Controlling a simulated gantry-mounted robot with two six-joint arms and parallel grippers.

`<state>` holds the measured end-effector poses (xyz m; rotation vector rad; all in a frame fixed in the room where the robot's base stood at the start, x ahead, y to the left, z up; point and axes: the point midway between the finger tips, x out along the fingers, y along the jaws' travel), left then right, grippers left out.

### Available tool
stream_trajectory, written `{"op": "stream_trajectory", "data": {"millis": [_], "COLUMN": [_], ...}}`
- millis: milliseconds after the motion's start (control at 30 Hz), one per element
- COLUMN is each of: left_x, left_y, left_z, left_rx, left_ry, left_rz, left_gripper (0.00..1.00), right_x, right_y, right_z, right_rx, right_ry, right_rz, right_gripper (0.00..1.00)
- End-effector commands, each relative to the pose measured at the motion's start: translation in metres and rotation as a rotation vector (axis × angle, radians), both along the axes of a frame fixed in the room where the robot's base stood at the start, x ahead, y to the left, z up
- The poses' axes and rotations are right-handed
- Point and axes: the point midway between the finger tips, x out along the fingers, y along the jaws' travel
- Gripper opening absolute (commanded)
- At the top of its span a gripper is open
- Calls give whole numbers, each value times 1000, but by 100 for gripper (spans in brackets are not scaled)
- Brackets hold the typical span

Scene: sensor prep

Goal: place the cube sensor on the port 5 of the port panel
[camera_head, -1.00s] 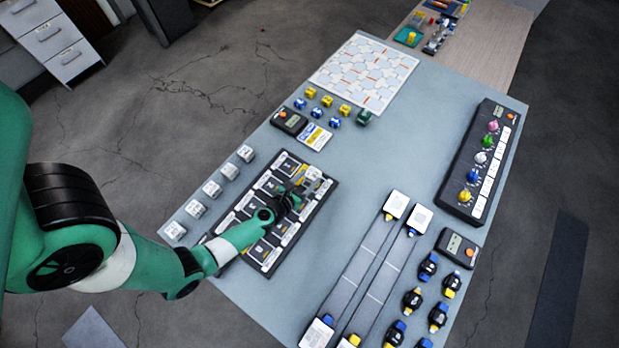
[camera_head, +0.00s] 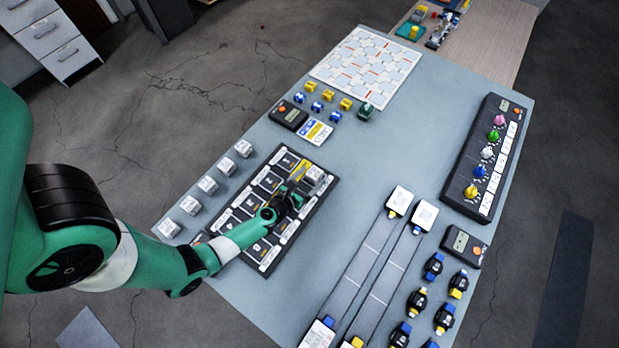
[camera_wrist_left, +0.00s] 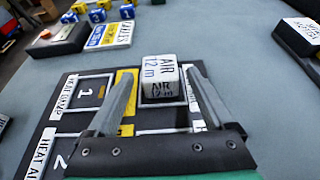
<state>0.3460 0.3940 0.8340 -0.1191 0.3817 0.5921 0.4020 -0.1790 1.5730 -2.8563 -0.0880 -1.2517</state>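The black port panel (camera_head: 262,272) lies on the table with numbered, white-framed ports in two columns. A white cube sensor (camera_head: 316,175) sits at the panel's far right port; it also shows in the left wrist view (camera_wrist_left: 160,78), marked "AIR 12 m". It appears upright inside the port's frame. The port's own number is hidden. My left gripper (camera_head: 300,182) is low over the panel, just beside the cube. In the left wrist view its fingers (camera_wrist_left: 161,80) are spread, one on each side of the cube, with gaps showing. My right gripper is not in view.
Several white cubes (camera_head: 208,185) stand in a row left of the panel. A dark meter (camera_head: 289,114), a card (camera_head: 314,131) and small yellow and blue cubes (camera_head: 317,107) lie behind it. Grey strips (camera_head: 372,270) lie to the right. The table's middle is clear.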

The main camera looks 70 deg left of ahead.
Motion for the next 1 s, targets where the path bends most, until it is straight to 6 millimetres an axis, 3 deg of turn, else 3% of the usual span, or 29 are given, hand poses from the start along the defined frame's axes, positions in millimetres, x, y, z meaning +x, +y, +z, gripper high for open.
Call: {"op": "stream_trajectory", "data": {"millis": [200,700,1000], "left_x": [0,-80,-92], "left_y": [0,-56,-63], "left_z": [6,44,49], "left_rx": [0,0,0], "left_ry": [0,2,0], "left_rz": [0,-6,0], "left_gripper": [86,86,86], "right_x": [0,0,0], "right_y": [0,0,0], "right_z": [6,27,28], "right_rx": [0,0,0], "right_ry": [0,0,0], "right_rz": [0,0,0], "right_gripper": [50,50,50]}}
